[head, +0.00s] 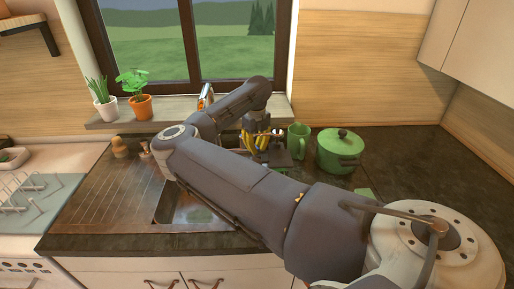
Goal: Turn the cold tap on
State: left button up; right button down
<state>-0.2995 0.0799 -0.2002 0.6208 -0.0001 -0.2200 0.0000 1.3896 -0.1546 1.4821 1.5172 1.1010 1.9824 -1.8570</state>
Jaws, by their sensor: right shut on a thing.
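My right arm reaches in from the lower right and bends back over the sink. My right gripper (262,143) is small in the view, behind the sink near the green mug. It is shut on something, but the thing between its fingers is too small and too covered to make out. A thin brass-coloured bar shows close by it. The sink (190,212) is largely covered by my arm. A slim metal and orange piece (206,97) stands up behind my arm, and I cannot tell whether it belongs to the tap. The cold tap cannot be made out clearly. My left gripper is not in view.
A green mug (299,142) and a lidded green pot (339,152) stand just right of the gripper. Two potted plants (103,108) (141,106) stand on the windowsill. A dish rack (38,195) is at the left. The dark counter (420,160) at the right is clear.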

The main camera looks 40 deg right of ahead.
jog(key=shift+f, duration=0.1)
jog(key=c, duration=1.4)
grip_release()
notch_tip(320, 180, up, 12)
jog(key=shift+r, duration=0.1)
jog(key=shift+d, duration=0.1)
